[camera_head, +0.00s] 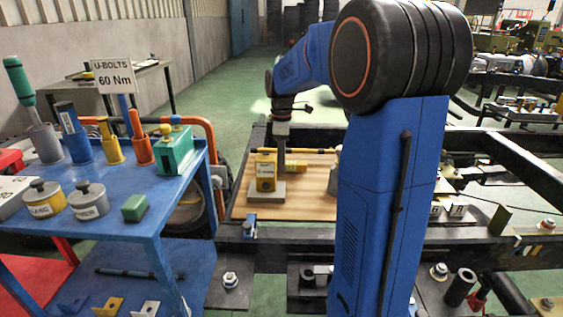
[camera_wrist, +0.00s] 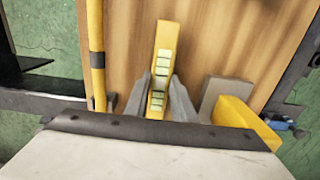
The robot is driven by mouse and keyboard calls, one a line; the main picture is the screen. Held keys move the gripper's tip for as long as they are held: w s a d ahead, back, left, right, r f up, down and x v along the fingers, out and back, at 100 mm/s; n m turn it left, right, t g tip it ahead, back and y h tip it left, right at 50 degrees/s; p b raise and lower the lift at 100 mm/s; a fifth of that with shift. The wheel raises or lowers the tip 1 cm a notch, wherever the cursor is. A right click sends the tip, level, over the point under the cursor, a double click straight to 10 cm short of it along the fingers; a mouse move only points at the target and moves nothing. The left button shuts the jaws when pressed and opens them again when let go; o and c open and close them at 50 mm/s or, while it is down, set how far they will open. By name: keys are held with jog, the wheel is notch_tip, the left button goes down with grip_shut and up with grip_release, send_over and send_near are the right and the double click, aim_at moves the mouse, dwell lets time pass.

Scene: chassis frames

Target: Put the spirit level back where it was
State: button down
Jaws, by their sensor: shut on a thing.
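The spirit level is a yellow bar with pale green vials (camera_wrist: 160,70). In the wrist view it lies between the two grey fingers of my gripper (camera_wrist: 157,88), which is shut on it. In the head view, the level's yellow end (camera_head: 297,166) shows to the right of my gripper (camera_head: 281,168), low over the wooden board (camera_head: 310,205). I cannot tell whether the level touches the board. Its other end is hidden by my gripper in the wrist view.
A yellow block (camera_head: 265,172) on a grey base (camera_head: 266,193) stands close beside my gripper. A long yellow rod (camera_head: 308,151) lies on the far side. Black frame rails (camera_head: 300,257) surround the board. A blue cart (camera_head: 125,228) with several tools stands at the left.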

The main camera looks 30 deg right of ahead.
jog(key=shift+f, duration=0.35)
jog(key=shift+f, duration=0.1)
jog(key=c, duration=1.5)
grip_release()
notch_tip(320, 180, up, 12)
jog(key=shift+r, duration=0.15)
